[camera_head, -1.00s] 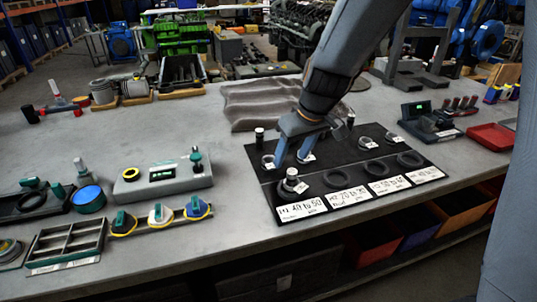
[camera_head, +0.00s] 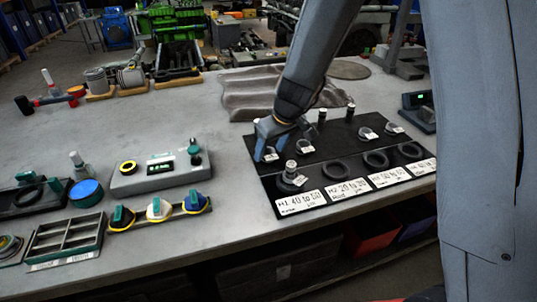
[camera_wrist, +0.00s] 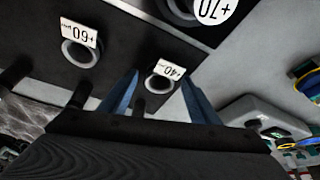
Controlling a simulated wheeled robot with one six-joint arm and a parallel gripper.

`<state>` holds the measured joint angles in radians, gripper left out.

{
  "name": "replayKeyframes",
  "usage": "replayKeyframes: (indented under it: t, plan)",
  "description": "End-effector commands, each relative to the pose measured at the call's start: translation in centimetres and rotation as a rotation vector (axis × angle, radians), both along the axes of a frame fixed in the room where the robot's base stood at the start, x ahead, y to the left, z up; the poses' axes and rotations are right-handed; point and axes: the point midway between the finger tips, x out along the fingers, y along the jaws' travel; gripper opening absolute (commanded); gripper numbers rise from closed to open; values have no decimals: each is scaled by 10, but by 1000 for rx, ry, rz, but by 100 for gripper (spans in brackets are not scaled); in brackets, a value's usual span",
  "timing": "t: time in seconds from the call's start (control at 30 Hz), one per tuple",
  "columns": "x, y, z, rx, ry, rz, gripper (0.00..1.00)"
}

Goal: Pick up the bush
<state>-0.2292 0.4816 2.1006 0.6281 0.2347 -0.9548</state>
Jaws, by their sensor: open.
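Several metal bushes with white tags stand on a black mat (camera_head: 335,150). In the wrist view, a bush tagged +40 (camera_wrist: 160,84) lies between the fingertips of my gripper (camera_wrist: 159,76). My gripper is open, with one blue finger on each side and clear gaps. In the head view, my gripper (camera_head: 280,143) is low over the mat's left end, by a tagged bush (camera_head: 270,156). Two more tagged bushes (camera_head: 368,133) sit at the mat's right. The wrist view also shows a bush tagged +60 (camera_wrist: 80,52) and one tagged +70 (camera_wrist: 180,8). Which bush is meant cannot be told.
Black rings (camera_head: 335,170) lie along the mat's front behind white labels (camera_head: 348,188). Upright black posts (camera_head: 350,112) stand on the mat. A grey gauge box (camera_head: 155,178) is to the left. A crumpled grey cloth (camera_head: 250,92) lies behind; the table's left middle is clear.

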Motion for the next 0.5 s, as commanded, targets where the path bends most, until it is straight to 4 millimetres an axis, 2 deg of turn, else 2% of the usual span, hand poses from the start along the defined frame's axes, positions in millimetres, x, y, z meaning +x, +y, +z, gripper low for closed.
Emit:
replayKeyframes:
  t: [0.27, 0.5]
  plan:
    - [1, 1, -2, 1, -1, -1, 56]
    - [1, 1, -2, 1, -1, -1, 17]
